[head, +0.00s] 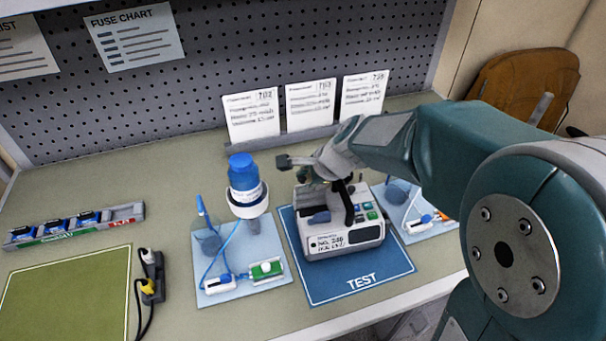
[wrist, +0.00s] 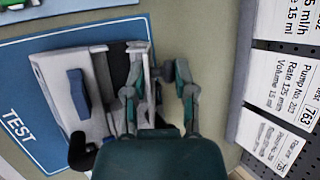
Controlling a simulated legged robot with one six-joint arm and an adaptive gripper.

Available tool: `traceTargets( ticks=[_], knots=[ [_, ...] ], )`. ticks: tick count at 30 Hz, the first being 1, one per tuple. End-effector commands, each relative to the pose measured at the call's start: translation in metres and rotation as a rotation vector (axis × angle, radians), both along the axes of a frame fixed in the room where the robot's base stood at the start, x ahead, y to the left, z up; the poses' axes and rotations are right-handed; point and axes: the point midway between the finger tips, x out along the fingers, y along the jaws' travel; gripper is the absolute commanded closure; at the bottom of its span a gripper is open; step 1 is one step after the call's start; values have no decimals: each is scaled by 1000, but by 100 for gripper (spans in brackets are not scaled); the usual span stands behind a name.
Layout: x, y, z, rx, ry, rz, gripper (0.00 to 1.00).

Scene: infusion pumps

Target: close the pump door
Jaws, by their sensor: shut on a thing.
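The white pump (head: 343,236) stands on the blue TEST mat (head: 350,285). Its front has a label and coloured buttons, and a black lever (head: 348,205) stands up on its top. In the wrist view the pump (wrist: 62,65) lies left of the fingers, with a blue bar and a dark slot on its top. My gripper (head: 305,173) is over the pump's back part. Its fingers (wrist: 160,75) straddle the pump's back edge, where a thin pale panel, seemingly the door (wrist: 147,75), shows edge-on. The gripper is shut on it. My arm and fingers hide part of the contact.
A blue bottle in a holder (head: 246,180) stands left of the pump, on a pale mat with tubing. Another pale mat (head: 425,232) lies on the right. Three cards (head: 310,104) stand behind. A rack (head: 75,226) and green mat (head: 65,295) are at the left.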

Motion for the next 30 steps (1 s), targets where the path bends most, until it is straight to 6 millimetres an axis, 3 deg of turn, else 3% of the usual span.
traceTargets(
  ticks=[30],
  knots=[
    [-24, -4, -13, 73, -376, 0, 100]
  ],
)
